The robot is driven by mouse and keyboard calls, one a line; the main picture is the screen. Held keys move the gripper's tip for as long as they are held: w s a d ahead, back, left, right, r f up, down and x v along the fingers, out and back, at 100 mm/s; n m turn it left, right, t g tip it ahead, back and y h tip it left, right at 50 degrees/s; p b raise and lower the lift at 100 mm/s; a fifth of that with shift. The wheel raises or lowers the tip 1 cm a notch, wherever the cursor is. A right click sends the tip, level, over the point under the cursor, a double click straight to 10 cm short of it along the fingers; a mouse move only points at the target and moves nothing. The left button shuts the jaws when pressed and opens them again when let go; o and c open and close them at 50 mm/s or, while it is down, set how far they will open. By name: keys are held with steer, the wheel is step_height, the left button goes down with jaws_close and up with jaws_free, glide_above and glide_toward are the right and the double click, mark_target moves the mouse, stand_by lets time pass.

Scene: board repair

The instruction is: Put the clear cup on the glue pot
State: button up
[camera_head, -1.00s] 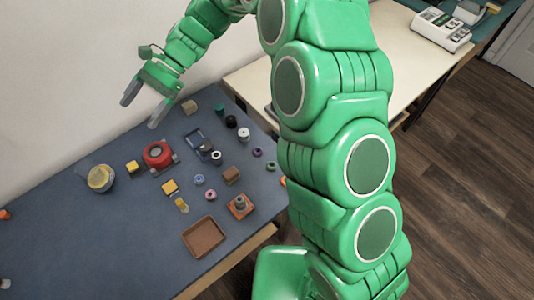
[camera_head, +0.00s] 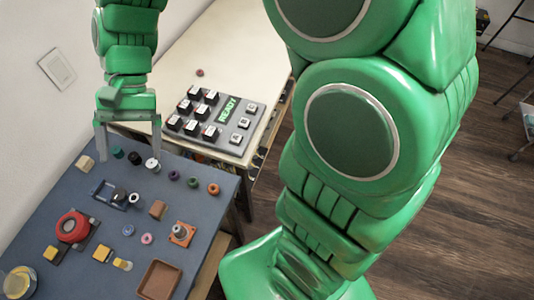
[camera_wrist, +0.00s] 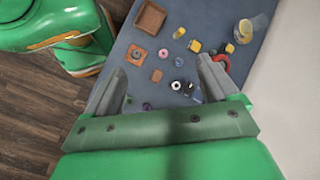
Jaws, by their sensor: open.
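A clear cup-like vessel (camera_head: 20,282) with a yellow round thing in or under it stands at the lower left of the head view, on the blue mat. It also shows at the top right of the wrist view (camera_wrist: 260,24). I cannot tell whether the yellow part is a glue pot, and no other thing is plainly one. My gripper (camera_head: 128,150) is open and empty, pointing down above the far end of the mat, well away from the vessel. In the wrist view its fingers (camera_wrist: 161,72) stand wide apart, with nothing between them.
The blue mat (camera_head: 60,190) holds a red round thing (camera_head: 72,227), yellow blocks, a brown tray (camera_head: 160,280), an orange plate with a knob (camera_head: 181,234) and several small rings and spools. A keypad panel (camera_head: 215,120) lies on the pale table behind. A wall is at left.

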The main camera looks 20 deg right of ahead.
steer(key=s+d+t+h, duration=0.1)
steer(key=s+d, duration=0.3)
steer(key=d, duration=0.4)
steer(key=s+d+t+h, duration=0.1)
steer(key=s+d+h, duration=0.1)
steer(key=s+d, duration=0.3)
steer(key=s+d+n+t+h, duration=0.1)
steer(key=s+d, duration=0.3)
steer(key=d, duration=0.7)
steer(key=shift+s+f+t, duration=0.3)
steer(key=shift+s, duration=0.05)
